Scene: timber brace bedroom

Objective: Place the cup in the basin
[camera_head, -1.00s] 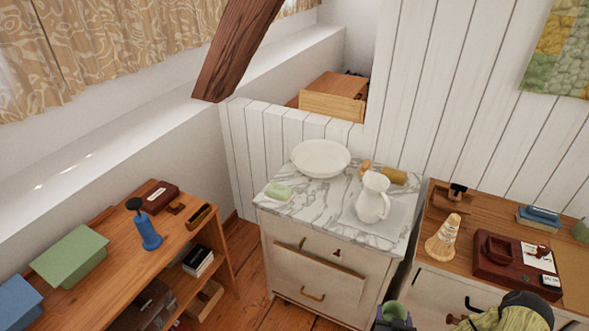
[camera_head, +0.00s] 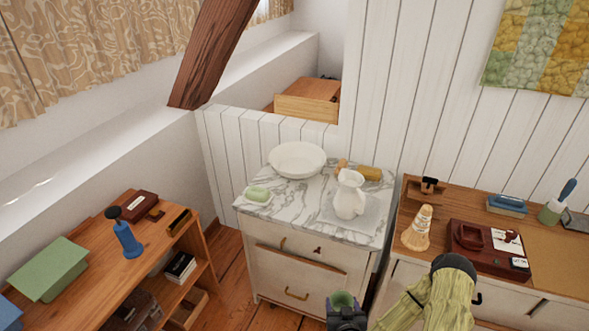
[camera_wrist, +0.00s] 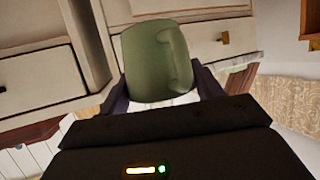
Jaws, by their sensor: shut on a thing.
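The green cup (camera_head: 343,300) is at the bottom of the head view, in front of the marble-topped washstand and below its top. My gripper (camera_head: 346,316) is shut on the cup. In the wrist view the cup (camera_wrist: 156,62) sits between the two dark fingers of my gripper (camera_wrist: 163,88), with a handle-like ridge on its right side. The white basin (camera_head: 297,158) stands at the back left of the marble top, apart from the cup. The basin's inside looks empty.
A white pitcher (camera_head: 349,196) stands on a cloth at the right of the marble top (camera_head: 300,205). A green soap (camera_head: 258,194) lies front left of the basin. A brown roll (camera_head: 362,172) lies behind the pitcher. A timber brace (camera_head: 210,55) slants at upper left.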

